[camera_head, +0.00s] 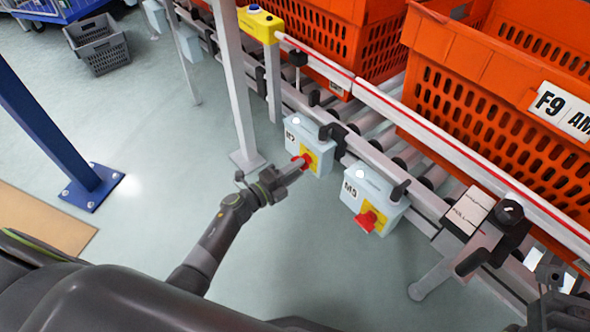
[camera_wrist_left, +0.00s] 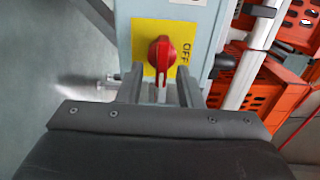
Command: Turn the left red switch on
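The left red switch (camera_head: 300,159) sits on a yellow plate on the left pale blue box (camera_head: 318,133), fixed to the conveyor's side. In the left wrist view the red knob (camera_wrist_left: 162,52) has its handle pointing down the picture, with "OFF" printed to its right. My left gripper (camera_head: 292,168) is at this switch. In the left wrist view its two fingers (camera_wrist_left: 161,90) stand apart, one on each side of the handle, with gaps visible.
Orange totes (camera_head: 490,120) stand on the roller conveyor behind the boxes. A grey metal post (camera_head: 236,85) rises left of the left box, and a blue post (camera_head: 50,130) stands farther left. A yellow button box (camera_head: 260,25) is above. The floor in front is clear.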

